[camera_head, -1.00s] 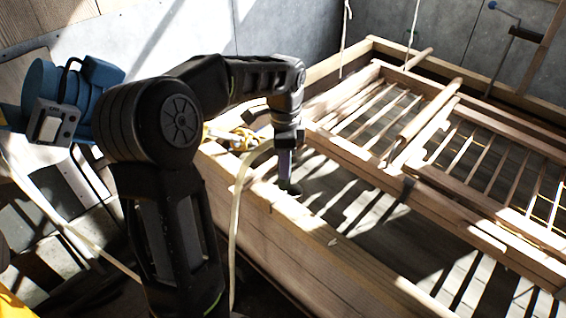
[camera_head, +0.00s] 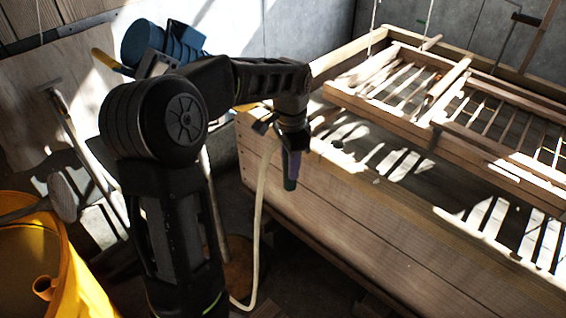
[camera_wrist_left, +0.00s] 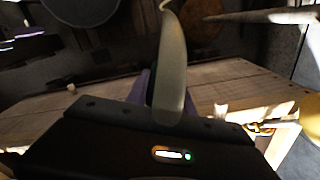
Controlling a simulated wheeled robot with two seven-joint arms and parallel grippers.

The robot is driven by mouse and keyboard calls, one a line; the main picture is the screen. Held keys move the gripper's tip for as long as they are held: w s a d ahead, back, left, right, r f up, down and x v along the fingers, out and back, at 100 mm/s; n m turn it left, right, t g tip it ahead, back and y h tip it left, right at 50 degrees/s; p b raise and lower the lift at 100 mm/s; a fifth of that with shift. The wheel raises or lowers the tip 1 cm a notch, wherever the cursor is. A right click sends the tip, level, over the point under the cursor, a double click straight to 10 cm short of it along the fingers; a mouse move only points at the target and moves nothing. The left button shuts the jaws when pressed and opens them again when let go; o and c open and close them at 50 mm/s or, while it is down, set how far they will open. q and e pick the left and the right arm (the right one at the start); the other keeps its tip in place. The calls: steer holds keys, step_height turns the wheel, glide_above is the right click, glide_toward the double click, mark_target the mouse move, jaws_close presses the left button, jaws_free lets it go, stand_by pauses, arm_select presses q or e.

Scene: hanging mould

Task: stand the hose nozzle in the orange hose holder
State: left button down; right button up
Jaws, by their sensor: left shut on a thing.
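My left gripper (camera_head: 291,164) has purple fingers and is shut on the hose nozzle (camera_head: 290,184). The nozzle's dark greenish end points down below the fingers. It appears in front of the near side of the wooden box. A cream hose (camera_head: 261,200) runs from the grip down toward the floor. In the left wrist view the hose (camera_wrist_left: 172,70) rises from behind the gripper body, and the nozzle is mostly hidden. A short orange-brown tube (camera_head: 45,287) in the yellow bucket may be the orange hose holder; I cannot tell for sure. My right gripper is out of view.
The yellow bucket (camera_head: 72,262) stands at the lower left. The long wooden box (camera_head: 400,235) with slatted frames (camera_head: 440,95) on it fills the right. A blue machine (camera_head: 160,45) is at the back left, beside leaning rods (camera_head: 80,140).

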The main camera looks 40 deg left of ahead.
arm_select(q)
steer(key=w+d+f+n, duration=0.2)
steer(key=d+n, duration=0.1)
steer(key=d, duration=0.6)
steer(key=w+d+f+n, duration=0.2)
steer(key=d, duration=0.6)
steer(key=shift+w+d+f+n, duration=0.2)
steer(key=shift+d+f+n, duration=0.05)
steer(key=shift+d+n, duration=0.15)
steer(key=shift+a, duration=0.1)
